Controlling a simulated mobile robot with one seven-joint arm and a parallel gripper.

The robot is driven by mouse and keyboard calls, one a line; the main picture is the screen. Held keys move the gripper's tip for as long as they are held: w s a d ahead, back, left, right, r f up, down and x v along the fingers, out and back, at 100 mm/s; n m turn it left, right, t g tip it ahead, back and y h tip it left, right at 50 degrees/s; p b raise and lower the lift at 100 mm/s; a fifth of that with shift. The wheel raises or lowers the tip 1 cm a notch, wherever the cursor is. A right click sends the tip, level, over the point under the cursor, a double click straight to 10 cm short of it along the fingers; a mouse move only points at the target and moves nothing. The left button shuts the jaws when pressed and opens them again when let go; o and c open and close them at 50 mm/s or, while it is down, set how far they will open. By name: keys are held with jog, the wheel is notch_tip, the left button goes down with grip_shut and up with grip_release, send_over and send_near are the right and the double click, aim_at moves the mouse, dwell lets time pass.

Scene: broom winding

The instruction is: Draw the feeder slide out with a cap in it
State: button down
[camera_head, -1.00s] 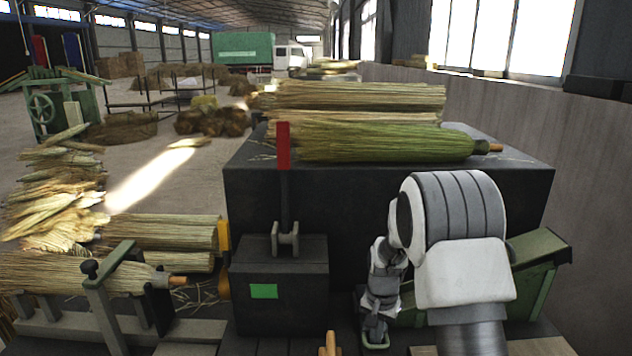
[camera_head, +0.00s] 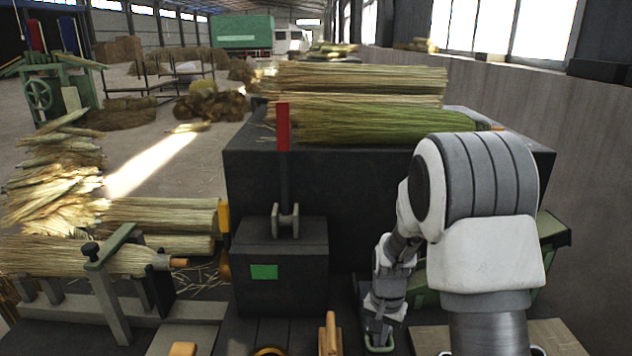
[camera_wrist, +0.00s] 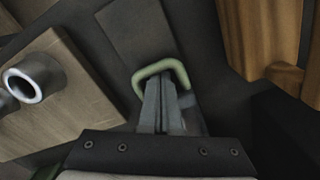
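A pale green loop handle (camera_wrist: 161,69), seemingly the feeder slide's, shows in the wrist view; in the head view the handle (camera_head: 380,347) is low, right of centre. My gripper (camera_wrist: 162,90) reaches down at it. Its two fingers are together, tips inside the loop against or close to the bar; exact contact is hidden. A dark flat strip (camera_wrist: 130,28) lies beyond the handle. The cap in the slide cannot be made out. In the head view my gripper (camera_head: 378,328) is in front of the dark machine (camera_head: 385,190).
A wooden block with a grey metal tube (camera_wrist: 35,78) lies left of my gripper in the wrist view. A wooden peg (camera_head: 329,335) stands left of the handle. A dark box with a red-topped lever (camera_head: 283,125) and a green trough (camera_head: 552,228) flank the arm.

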jog(key=shift+s, duration=2.45)
notch_tip(320, 180, up, 8)
jog(key=p, duration=0.6)
jog(key=shift+w, duration=0.35)
jog(key=shift+r, duration=0.1)
jog(key=s+r+n+t, duration=0.1)
jog(key=s+r, duration=0.2)
jog(key=r, duration=0.4)
jog(key=s+r+n+t, duration=0.1)
jog(key=s+r, duration=0.1)
jog(key=r, duration=0.6)
jog(key=s+r+n+t+p, duration=0.1)
jog(key=s+r+n+t, duration=0.2)
jog(key=s+r, duration=0.7)
jog(key=s+n, duration=0.1)
jog(key=s, duration=0.1)
jog(key=shift+s+t, duration=0.3)
jog(key=shift+s, duration=0.05)
